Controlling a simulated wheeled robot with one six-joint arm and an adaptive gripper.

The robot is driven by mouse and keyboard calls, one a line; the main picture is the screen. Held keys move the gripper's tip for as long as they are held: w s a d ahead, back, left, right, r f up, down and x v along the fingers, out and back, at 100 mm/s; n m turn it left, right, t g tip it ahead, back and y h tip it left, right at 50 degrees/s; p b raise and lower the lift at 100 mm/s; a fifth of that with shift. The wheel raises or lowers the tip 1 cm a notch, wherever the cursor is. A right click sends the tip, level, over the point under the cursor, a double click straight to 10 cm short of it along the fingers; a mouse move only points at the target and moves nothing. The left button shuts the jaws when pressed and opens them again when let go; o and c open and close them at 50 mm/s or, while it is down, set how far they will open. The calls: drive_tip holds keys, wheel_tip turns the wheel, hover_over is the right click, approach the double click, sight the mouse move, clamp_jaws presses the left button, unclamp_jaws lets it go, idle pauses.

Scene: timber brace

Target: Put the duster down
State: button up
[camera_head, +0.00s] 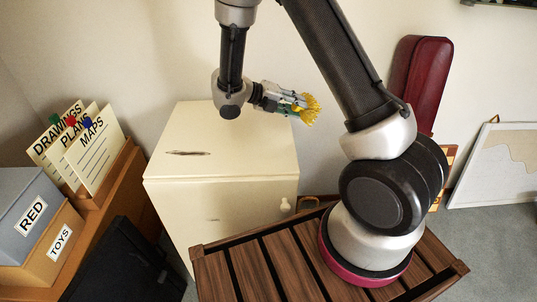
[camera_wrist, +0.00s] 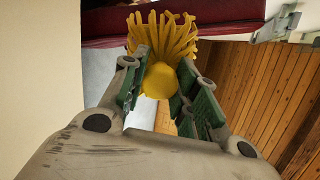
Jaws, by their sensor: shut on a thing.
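The duster (camera_head: 311,109) is yellow, with a fringe of strands. My gripper (camera_head: 290,103) is shut on it and holds it in the air, above and near the right edge of the cream cabinet's top (camera_head: 272,150). In the wrist view the duster (camera_wrist: 163,40) sits between the two green-padded fingers of my gripper (camera_wrist: 160,88), its strands fanning away from them. Its round yellow end faces the camera. The part of the duster between the fingers is partly hidden.
A dark red case (camera_head: 430,80) leans on the wall. A framed picture (camera_head: 500,165) stands right.

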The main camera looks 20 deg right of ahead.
sight(302, 109)
drive_tip(key=s+m+g+y, duration=0.1)
drive_tip(key=m+y, duration=0.1)
drive_tip(key=s+d+m+g+y, duration=0.1)
drive_tip(key=s+m+g+y, duration=0.1)
drive_tip(key=shift+s+r+m+g, duration=0.2)
drive_tip(key=shift+m+g, duration=0.1)
drive_tip(key=shift+m, duration=0.1)
drive_tip(key=s+a+m+y, duration=0.1)
drive_tip(key=m+y, duration=0.1)
drive_tip(key=s+a+m+y, duration=0.1)
drive_tip(key=m+y, duration=0.1)
drive_tip(key=s+a+m+y, duration=0.1)
drive_tip(key=m+y, duration=0.1)
drive_tip(key=shift+s+a+m+g, duration=0.3)
drive_tip(key=shift+m, duration=0.1)
drive_tip(key=a+m+t+y, duration=0.1)
drive_tip(key=a+m+y, duration=0.1)
drive_tip(key=a+m, duration=0.1)
drive_tip(key=s+a+r+m+t, duration=0.1)
drive_tip(key=a+m, duration=0.1)
drive_tip(key=shift+a+t+y, duration=0.25)
drive_tip(key=shift+t+y, duration=0.05)
drive_tip(key=shift+y, duration=0.1)
drive_tip(key=w+a+r+m+t, duration=0.1)
drive_tip(key=a+r+m+t, duration=0.1)
drive_tip(key=a+m, duration=0.2)
drive_tip(key=shift+w+a+r+m, duration=0.25)
drive_tip(key=shift+a+r+m, duration=0.1)
drive_tip(key=shift+a, duration=0.45)
drive_tip(key=shift+f, duration=0.1)
